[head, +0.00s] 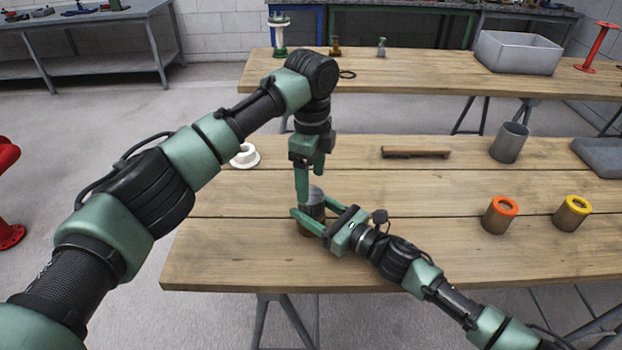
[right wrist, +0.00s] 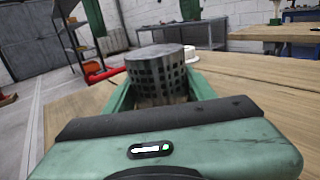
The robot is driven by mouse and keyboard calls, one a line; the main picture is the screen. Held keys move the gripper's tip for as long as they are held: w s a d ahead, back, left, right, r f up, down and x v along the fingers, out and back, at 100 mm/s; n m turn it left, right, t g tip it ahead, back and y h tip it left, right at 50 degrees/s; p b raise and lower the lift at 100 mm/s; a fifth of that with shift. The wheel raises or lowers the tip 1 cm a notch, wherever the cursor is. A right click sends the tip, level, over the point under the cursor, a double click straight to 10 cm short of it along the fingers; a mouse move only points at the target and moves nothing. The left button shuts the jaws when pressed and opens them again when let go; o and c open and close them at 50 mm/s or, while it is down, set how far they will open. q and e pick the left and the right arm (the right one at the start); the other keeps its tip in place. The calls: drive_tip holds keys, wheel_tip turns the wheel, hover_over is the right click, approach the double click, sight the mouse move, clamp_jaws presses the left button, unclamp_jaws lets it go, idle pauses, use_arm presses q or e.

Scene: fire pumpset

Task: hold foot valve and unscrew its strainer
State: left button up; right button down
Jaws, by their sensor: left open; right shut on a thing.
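The foot valve (head: 304,229) stands upright near the front edge of the near wooden table, its brownish body partly hidden by my right gripper. Its strainer (head: 316,197), a grey cylinder, is on top; in the right wrist view the strainer (right wrist: 157,76) shows as a dark drum with rows of holes and a flat top. My right gripper (head: 311,208) comes in from the right and is shut on the foot valve, one finger on each side. My left gripper (head: 311,186) points down from above, open, its fingers just over and beside the strainer; whether they touch it I cannot tell.
On the near table lie a white flanged ring (head: 246,157), a wooden-handled tool (head: 415,152), a grey cup (head: 509,142), an orange-rimmed cylinder (head: 500,214) and a yellow-rimmed one (head: 572,213). A grey bin (head: 517,54) stands on the far table. The near table's left front is clear.

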sight(311, 195)
use_arm(q)
drive_tip(key=m, duration=0.4)
drive_tip(key=shift+m, duration=0.3)
drive_tip(key=m, duration=0.8)
drive_tip(key=shift+m, duration=0.3)
drive_tip(key=m, duration=0.4)
drive_tip(key=shift+m, duration=0.3)
drive_tip(key=shift+f, duration=4)
